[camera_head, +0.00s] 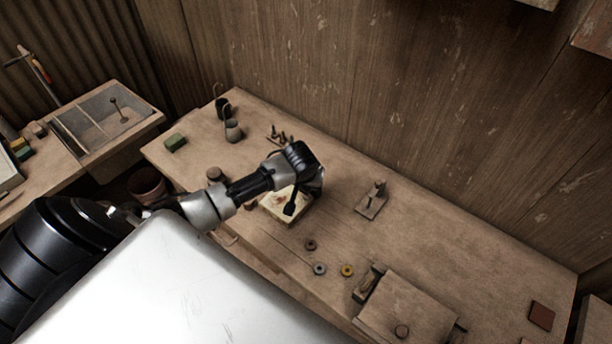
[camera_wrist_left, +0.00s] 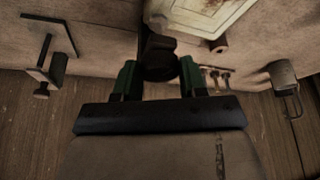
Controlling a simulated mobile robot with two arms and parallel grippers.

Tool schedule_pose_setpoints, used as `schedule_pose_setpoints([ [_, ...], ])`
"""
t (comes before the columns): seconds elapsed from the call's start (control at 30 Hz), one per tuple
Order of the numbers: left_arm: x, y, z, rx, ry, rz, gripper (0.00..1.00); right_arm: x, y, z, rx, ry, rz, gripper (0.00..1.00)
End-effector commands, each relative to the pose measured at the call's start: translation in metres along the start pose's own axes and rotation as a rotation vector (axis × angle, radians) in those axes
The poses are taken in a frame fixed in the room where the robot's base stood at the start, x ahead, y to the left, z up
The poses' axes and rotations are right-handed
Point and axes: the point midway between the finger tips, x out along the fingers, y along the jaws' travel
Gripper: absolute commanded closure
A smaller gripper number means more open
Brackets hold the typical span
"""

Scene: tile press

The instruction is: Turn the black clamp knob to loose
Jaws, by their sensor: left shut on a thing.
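The black clamp knob (camera_wrist_left: 159,65) shows in the left wrist view as a dark round piece between the two green fingertips of my left gripper (camera_wrist_left: 159,76). The gripper is shut on it. In the head view my left gripper (camera_head: 305,182) is over the press on the bench, and it hides the knob there. A pale, stained framed slab (camera_head: 275,205) lies beside the gripper; it also shows at the top of the left wrist view (camera_wrist_left: 205,14). I cannot tell the knob's turn angle. My right gripper is in neither view.
A wooden box (camera_head: 410,305) is at front right.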

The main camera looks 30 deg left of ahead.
Motion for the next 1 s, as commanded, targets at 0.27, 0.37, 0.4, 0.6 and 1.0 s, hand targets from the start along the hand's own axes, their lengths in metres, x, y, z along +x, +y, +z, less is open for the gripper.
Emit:
schedule_pose_setpoints([
  [0.27, 0.0003, 0.0012, 0.0001, -0.194, -0.001, -0.079, 0.82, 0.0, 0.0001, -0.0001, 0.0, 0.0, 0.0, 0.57],
  [0.37, 0.0002, 0.0015, -0.0001, -0.244, -0.001, -0.099, 0.82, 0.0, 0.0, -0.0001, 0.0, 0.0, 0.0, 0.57],
  [0.4, 0.0002, 0.0012, -0.0002, -0.261, -0.001, -0.107, 0.82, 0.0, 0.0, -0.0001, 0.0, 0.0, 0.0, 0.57],
  [0.6, 0.0001, 0.0011, -0.0005, -0.319, 0.0, -0.132, 0.82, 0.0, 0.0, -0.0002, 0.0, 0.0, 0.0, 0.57],
  [1.0, 0.0002, 0.0009, -0.0004, -0.343, 0.0, -0.143, 0.82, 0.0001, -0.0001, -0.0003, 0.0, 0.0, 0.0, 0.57],
])
